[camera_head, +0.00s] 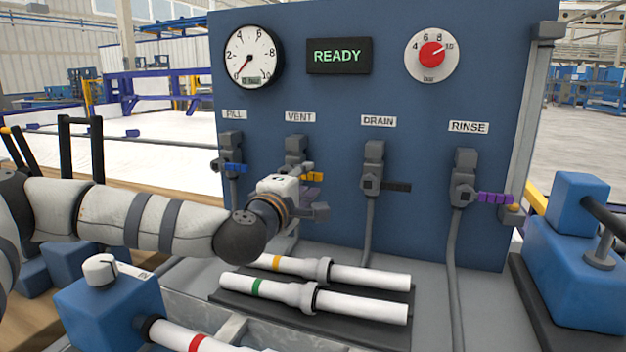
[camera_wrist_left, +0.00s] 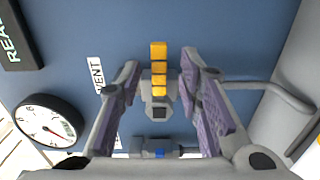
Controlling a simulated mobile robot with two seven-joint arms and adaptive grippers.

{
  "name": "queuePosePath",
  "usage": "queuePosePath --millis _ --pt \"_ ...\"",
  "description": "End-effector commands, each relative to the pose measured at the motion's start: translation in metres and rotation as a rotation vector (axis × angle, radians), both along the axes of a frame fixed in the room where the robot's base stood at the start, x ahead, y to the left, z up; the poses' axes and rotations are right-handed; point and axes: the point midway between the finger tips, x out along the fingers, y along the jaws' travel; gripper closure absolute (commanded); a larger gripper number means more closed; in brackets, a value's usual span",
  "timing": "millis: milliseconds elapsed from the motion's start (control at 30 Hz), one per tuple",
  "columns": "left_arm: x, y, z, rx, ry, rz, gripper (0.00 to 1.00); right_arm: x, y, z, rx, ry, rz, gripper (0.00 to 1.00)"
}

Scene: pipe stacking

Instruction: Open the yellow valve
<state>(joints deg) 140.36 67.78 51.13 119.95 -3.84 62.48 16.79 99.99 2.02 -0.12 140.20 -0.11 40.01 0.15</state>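The yellow valve is under the VENT label (camera_head: 300,117) on the blue panel. Its yellow handle (camera_head: 314,177) points right in the head view, partly hidden by my gripper. In the left wrist view the yellow handle (camera_wrist_left: 158,66) stands out from the grey valve body, between my fingers. My left gripper (camera_head: 315,192) is at the handle. In the wrist view my left gripper (camera_wrist_left: 160,82) is open, with a gap on both sides of the handle and no visible contact. My right gripper is in neither view.
A blue-handled valve (camera_head: 232,168) is left of it. A black-handled valve (camera_head: 396,187) and a purple-handled valve (camera_head: 494,198) are to the right. Above are a dial gauge (camera_head: 252,56), a READY display (camera_head: 338,56) and a red knob (camera_head: 431,54). White pipes (camera_head: 365,304) lie below.

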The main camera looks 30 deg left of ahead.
Motion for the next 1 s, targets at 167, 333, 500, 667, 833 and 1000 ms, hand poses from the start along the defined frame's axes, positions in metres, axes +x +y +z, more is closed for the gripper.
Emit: queuePosePath --millis 167,333,500,667,833,1000 --pt "0.026 0.006 -0.001 0.002 0.001 0.0 0.68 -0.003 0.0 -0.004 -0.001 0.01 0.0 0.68" --pt "0.031 0.007 0.001 0.0 -0.001 -0.001 0.68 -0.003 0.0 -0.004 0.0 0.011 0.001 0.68" --pt "0.031 0.007 0.001 0.0 -0.001 -0.001 0.72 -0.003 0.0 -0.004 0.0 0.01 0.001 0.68" --pt "0.031 0.007 0.001 0.0 -0.001 -0.001 1.0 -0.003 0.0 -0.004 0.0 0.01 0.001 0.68" --pt "0.03 0.007 0.001 0.0 -0.001 0.0 1.0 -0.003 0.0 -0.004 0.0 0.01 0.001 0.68" --pt "0.03 0.007 0.002 -0.016 -0.006 0.0 1.0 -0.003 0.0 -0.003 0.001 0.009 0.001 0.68"
